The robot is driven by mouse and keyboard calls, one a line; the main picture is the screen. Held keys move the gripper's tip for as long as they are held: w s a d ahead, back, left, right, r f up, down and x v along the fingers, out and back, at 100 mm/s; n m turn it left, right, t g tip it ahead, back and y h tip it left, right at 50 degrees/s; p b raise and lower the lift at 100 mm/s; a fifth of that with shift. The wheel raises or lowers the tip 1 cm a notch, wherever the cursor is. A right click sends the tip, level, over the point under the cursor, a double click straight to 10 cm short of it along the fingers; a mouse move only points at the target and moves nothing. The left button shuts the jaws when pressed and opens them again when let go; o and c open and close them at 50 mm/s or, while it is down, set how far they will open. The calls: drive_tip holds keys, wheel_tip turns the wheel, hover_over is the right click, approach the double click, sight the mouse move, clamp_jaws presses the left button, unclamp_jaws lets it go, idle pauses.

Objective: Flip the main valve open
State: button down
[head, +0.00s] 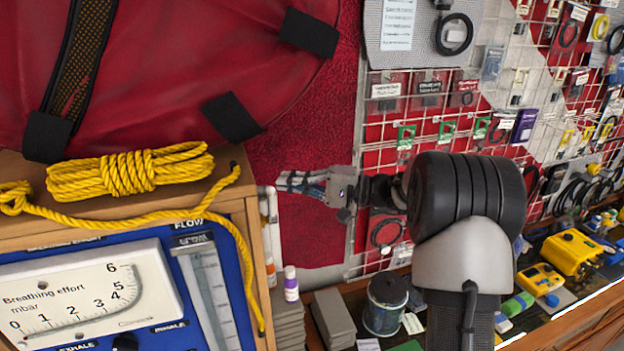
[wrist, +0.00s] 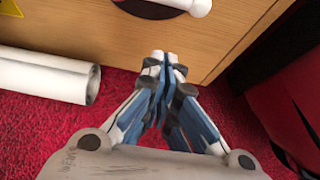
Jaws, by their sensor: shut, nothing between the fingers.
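My gripper (head: 284,181) is in front of the red carpeted wall in the head view, to the right of the wooden cabinet. In the wrist view my gripper (wrist: 165,58) is shut and empty, its fingertips together over the wooden side of the cabinet. At the top edge of the wrist view a white rounded handle end (wrist: 200,7) lies over a dark disc (wrist: 148,9); this looks like the main valve, mostly cut off. The fingertips are apart from it. The head view does not show this valve.
The wooden cabinet (head: 250,205) holds a blue panel (head: 222,237) with gauges; yellow rope (head: 130,172) lies on top. A white pipe (wrist: 45,76) is left of my gripper in the wrist view. A purple-labelled bottle (head: 291,285) and a wire grid of parts stand nearby.

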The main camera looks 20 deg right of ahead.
sight(271, 204)
drive_tip(key=s+a+p, duration=0.1)
drive_tip(key=s+a, duration=0.1)
drive_tip(key=s, duration=0.1)
drive_tip(key=shift+a, duration=0.15)
drive_tip(key=shift+s, duration=0.1)
idle(0.4)
drive_tip(key=shift+f+b, duration=0.15)
drive_tip(key=shift+b, duration=0.45)
